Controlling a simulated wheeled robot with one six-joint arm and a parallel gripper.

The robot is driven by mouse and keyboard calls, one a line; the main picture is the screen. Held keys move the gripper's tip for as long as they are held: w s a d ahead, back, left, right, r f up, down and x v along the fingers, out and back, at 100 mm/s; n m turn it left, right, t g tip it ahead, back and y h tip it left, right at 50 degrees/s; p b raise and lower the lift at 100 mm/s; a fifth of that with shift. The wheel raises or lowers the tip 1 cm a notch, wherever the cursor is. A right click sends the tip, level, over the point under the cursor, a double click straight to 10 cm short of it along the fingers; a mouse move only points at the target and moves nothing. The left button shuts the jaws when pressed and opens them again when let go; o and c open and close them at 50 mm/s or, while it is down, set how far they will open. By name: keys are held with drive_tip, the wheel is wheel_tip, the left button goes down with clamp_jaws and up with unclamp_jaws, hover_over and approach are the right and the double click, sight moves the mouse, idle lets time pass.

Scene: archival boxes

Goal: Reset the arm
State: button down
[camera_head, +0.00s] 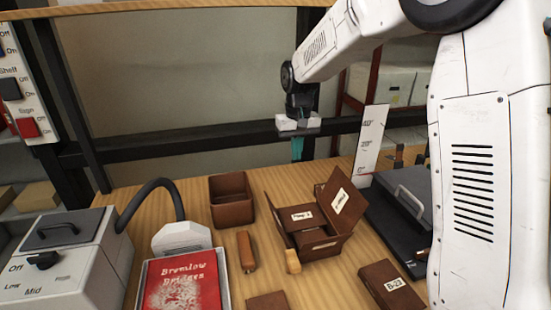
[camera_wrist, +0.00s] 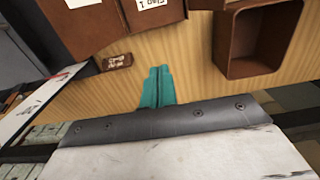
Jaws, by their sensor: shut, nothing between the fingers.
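My gripper (camera_head: 297,149) hangs above the back edge of the wooden table in the head view, with its teal fingers pointing down. In the wrist view its teal fingers (camera_wrist: 157,87) are together, with nothing between them. My white arm comes in from the upper right of the head view. The gripper is apart from the boxes on the table.
An open brown box with raised flaps (camera_head: 318,245) and an empty brown box (camera_head: 232,213) stand on the table (camera_head: 190,197). A red book (camera_head: 182,290) lies in a tray at the front. A grey control unit (camera_head: 70,262) is at left, and a black device (camera_head: 398,215) at right.

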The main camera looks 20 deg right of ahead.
drive_tip(key=s+d+r, duration=0.1)
drive_tip(key=s+r, duration=0.1)
drive_tip(key=s, duration=1)
drive_tip(key=s+d+r+t, duration=0.1)
drive_tip(key=s+r, duration=0.2)
drive_tip(key=s, duration=1)
drive_tip(key=s+d+r, duration=0.1)
drive_tip(key=s+r, duration=0.1)
drive_tip(key=s, duration=1)
drive_tip(key=shift+s+r, duration=0.35)
drive_tip(key=shift+s, duration=0.1)
